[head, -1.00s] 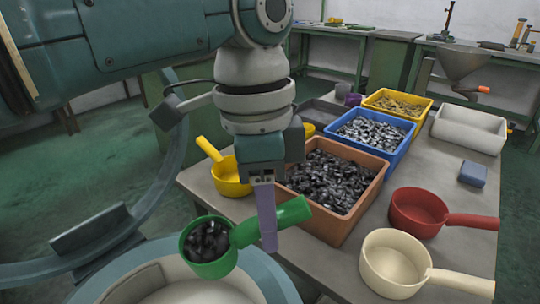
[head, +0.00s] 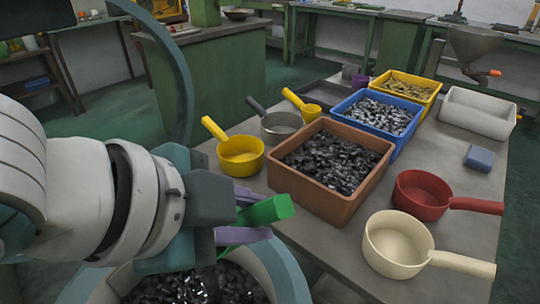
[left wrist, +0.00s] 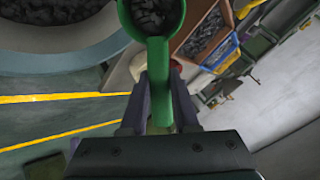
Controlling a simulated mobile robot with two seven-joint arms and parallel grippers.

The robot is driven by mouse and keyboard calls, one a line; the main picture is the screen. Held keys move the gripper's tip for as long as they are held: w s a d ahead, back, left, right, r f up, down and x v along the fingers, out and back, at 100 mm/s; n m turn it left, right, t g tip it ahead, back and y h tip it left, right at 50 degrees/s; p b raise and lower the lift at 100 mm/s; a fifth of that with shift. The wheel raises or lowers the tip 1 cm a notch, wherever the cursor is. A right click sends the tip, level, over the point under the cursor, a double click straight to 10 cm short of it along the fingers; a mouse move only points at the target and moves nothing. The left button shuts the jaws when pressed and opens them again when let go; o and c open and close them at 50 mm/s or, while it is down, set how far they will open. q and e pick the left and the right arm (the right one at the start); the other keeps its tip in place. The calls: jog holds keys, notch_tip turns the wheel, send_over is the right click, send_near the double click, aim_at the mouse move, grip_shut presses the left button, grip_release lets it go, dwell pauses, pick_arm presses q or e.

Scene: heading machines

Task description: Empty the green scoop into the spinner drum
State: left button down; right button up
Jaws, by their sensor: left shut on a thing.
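In the head view the scoop's bowl is mostly hidden behind my gripper; only a bit of green shows below. In the left wrist view the green scoop (left wrist: 158,75) runs up between the fingers (left wrist: 160,100), and its bowl shows dark metal pieces inside. The drum (left wrist: 100,52) is at upper left there, with dark pieces in it; these pieces (head: 200,285) also show in the head view. My right gripper is not in view.
The table beside the drum holds an orange-brown bin (head: 352,205) of dark parts, a blue bin (head: 402,140), a yellow bin (head: 432,95), yellow scoops (head: 240,158), a grey pan (head: 281,124), a red pan (head: 420,198) and a cream pan (head: 395,250).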

pick_arm(q)
jog(key=shift+s+a+f+m+t+h+b, duration=0.1)
jog(key=shift+s+a+f+t+h+b, duration=0.55)
jog(key=shift+b, duration=1.6)
jog(key=shift+s+a+r+m+t+h+b, duration=0.1)
jog(key=shift+s+a+t+h+b, duration=0.15)
jog(key=shift+s+t+h+b, duration=1.35)
jog(key=shift+a+f+m+t+y+b, duration=0.1)
jog(key=shift+a+f+t+y+b, duration=0.3)
jog(key=shift+b, duration=2.45)
